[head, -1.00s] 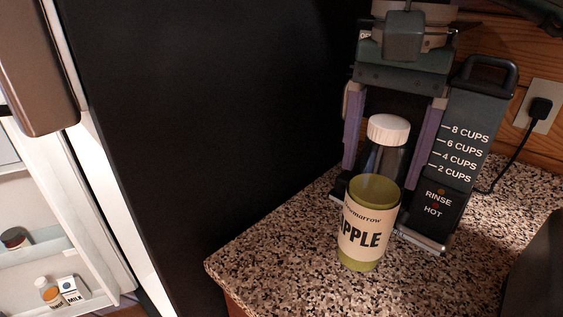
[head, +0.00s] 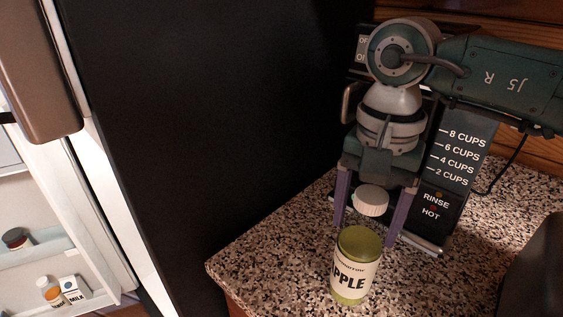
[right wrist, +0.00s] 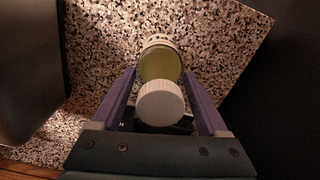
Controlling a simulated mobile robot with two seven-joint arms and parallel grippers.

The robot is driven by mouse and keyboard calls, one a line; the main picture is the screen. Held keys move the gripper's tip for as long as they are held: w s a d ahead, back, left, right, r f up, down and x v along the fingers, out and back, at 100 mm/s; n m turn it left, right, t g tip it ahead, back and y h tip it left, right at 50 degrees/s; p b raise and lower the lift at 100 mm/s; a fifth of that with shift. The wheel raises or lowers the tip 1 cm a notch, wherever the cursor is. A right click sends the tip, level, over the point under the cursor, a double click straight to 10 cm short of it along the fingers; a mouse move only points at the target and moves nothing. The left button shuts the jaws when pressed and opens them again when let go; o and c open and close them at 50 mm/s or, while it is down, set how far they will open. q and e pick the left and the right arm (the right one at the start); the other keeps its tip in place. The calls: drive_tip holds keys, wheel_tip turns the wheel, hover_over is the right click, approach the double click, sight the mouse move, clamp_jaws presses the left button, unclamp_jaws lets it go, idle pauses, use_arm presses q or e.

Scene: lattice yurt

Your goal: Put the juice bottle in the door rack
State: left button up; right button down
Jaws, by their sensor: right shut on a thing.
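The juice bottle (head: 349,282) has a white cap, a clear upper part, green juice and a cream label reading APPLE. The right wrist view shows the white cap (right wrist: 161,103) between the fingers. I cannot tell whether the base touches the counter. The white rack (head: 40,248) at the left holds a dark jar, an orange-labelled bottle and a milk carton. My left gripper is not in view.
A coffee machine (head: 450,185) marked with cup levels stands behind my right gripper. A tall black panel (head: 220,130) lies between the counter (head: 270,250) and the white rack. A brown handle (head: 38,75) is at upper left. The counter's left part is clear.

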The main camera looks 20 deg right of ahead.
unclamp_jaws()
